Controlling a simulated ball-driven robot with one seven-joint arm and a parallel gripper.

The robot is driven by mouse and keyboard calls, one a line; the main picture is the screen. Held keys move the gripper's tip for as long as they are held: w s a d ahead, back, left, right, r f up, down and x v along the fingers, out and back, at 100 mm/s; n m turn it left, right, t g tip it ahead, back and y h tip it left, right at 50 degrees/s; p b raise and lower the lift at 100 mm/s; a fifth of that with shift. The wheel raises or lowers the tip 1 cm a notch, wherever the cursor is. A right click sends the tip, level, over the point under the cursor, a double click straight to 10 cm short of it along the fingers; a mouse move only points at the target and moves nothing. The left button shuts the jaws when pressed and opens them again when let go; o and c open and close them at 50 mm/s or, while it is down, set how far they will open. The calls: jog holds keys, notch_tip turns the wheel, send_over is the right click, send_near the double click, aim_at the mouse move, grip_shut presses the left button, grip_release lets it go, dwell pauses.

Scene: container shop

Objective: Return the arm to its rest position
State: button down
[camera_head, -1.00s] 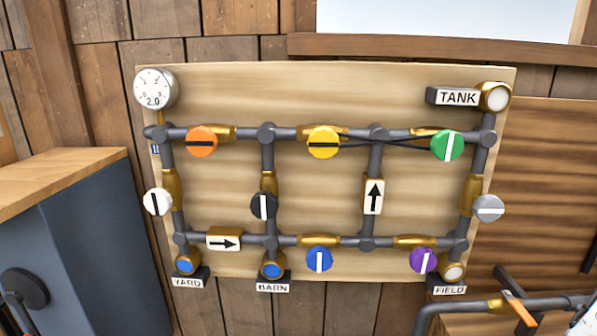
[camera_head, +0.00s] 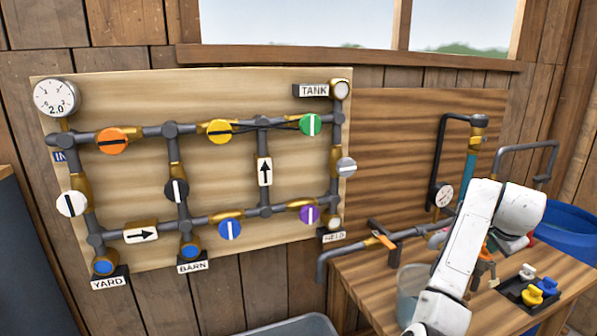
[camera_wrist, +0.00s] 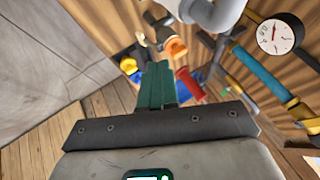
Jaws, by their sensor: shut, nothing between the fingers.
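My gripper (camera_wrist: 156,82) shows in the wrist view as two teal fingers lying together, shut and empty. Beyond the fingertips are an orange-and-yellow fitting (camera_wrist: 176,47) and a red handle (camera_wrist: 190,84), apart from them as far as I can tell. In the head view my white arm is folded up over the workbench (camera_head: 365,270) at the right. The fingers cannot be made out clearly there.
The pipe board (camera_head: 215,100) with coloured valve knobs hangs left of my arm. On the bench are a clear bucket (camera_head: 411,285), a pipe with an orange lever (camera_head: 384,240) and a black tray (camera_head: 515,292) of small fittings. A blue basin (camera_head: 570,228) is far right. A gauge (camera_wrist: 275,37) shows in the wrist view.

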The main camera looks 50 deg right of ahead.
jog(key=w+a+f+n+t, duration=0.1)
jog(key=w+a+f+n, duration=0.25)
jog(key=w+a, duration=0.3)
jog(key=w+a+f+n+t, duration=0.1)
jog(key=w+a+f+n, duration=0.25)
jog(key=w+a, duration=0.3)
jog(key=w+a+f+n+t+y, duration=0.1)
jog(key=w+a+f+n, duration=0.15)
jog(key=a, duration=0.35)
jog(key=w+a+f+n+y, duration=0.1)
jog(key=w+a+f+n, duration=0.1)
jog(key=w+a+n, duration=0.3)
jog(key=a+f+n+t+y, duration=0.1)
jog(key=a+f+n, duration=0.1)
jog(key=a, duration=0.6)
jog(key=s+a+f+n+y, duration=0.2)
jog(key=a+f+n, duration=0.15)
jog(key=a, duration=0.75)
jog(key=s+a+f+n+y, duration=0.2)
jog(key=a+n, duration=0.3)
jog(key=a, duration=0.6)
jog(key=s+d+f+g, duration=0.1)
jog(key=s+f+g, duration=0.3)
jog(key=s, duration=0.7)
notch_tip(320, 180, down, 2)
jog(key=shift+d, duration=0.15)
